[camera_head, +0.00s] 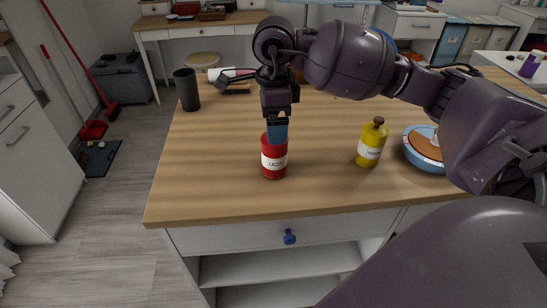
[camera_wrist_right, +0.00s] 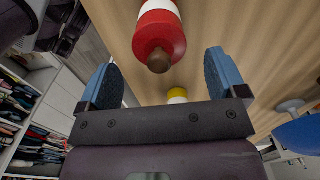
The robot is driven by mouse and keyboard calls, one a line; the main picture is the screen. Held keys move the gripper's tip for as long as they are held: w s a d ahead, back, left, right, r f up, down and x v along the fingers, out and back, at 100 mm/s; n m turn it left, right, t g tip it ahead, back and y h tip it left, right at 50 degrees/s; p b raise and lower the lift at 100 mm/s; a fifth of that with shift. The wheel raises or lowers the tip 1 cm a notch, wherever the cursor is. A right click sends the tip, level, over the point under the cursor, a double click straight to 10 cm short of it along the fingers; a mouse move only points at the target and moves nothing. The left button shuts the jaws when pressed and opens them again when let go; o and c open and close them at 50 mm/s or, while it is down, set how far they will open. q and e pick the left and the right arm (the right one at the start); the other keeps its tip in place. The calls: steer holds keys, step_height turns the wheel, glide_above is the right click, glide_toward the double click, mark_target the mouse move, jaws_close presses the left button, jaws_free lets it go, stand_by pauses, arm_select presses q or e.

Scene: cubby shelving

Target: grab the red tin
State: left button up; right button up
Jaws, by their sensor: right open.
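The red tin (camera_head: 274,162) with a white label stands upright on the wooden counter, near its front left. My right gripper (camera_head: 277,132) points down at it, with the blue fingers overlapping the tin's top in the head view. In the right wrist view the red tin (camera_wrist_right: 160,35) shows its white band and a brown cap, in the gap ahead of the two open blue fingers (camera_wrist_right: 163,75). The gripper is open and empty. I cannot tell whether a finger touches the tin. My left gripper is not in view.
A yellow bottle (camera_head: 371,143) stands right of the tin. A blue bowl (camera_head: 411,151) with brown contents is farther right, partly behind my arm. A black cup (camera_head: 187,90) stands at the back left. The counter left of the tin is clear to its edge.

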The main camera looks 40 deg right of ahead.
mark_target(275, 156)
steer(key=shift+s+f, duration=0.1)
steer(key=shift+f, duration=2.55)
steer(key=c, duration=1.2)
